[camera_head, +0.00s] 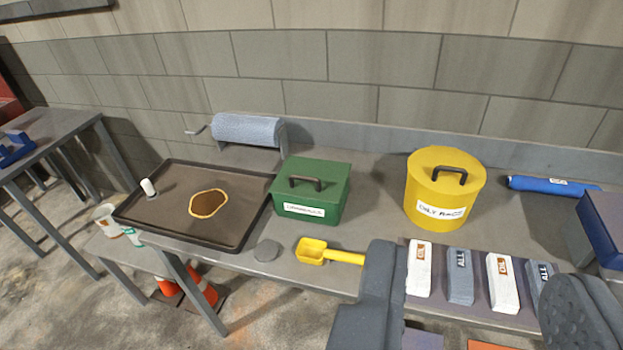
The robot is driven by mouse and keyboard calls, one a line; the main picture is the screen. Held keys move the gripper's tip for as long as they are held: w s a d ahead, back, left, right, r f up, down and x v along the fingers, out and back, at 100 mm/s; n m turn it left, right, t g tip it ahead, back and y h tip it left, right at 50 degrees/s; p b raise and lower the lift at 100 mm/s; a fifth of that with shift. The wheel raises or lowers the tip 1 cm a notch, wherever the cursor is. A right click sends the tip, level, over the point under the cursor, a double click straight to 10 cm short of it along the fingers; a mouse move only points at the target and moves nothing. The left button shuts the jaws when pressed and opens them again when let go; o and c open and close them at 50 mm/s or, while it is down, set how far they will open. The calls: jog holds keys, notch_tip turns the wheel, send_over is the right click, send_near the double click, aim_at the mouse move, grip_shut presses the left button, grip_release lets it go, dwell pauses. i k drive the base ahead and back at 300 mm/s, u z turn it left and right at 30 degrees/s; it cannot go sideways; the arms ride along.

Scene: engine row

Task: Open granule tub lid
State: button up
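The granule tub (318,209) is a green box with a white label on its front, and it stands on the grey bench left of centre. Its green lid (335,172) is on and looks closed, with a black bar handle (305,182) on top. My gripper (475,290) shows at the bottom right as two dark grey fingers set wide apart. It is open, with nothing seen held between the fingers. It is nearer to the camera than the tub and to its lower right, apart from it.
A dark drip tray (160,217) with a brown patch lies left of the tub, a blue paper roll (246,130) behind. A yellow scoop (328,252) and grey disc (266,250) lie in front. A yellow rag bin (440,190) stands right, behind several labelled white and grey packs (419,268).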

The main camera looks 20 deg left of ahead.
aim_at(324, 181)
jog(key=u, duration=0.15)
jog(key=i, duration=1.1)
jog(key=u, duration=0.45)
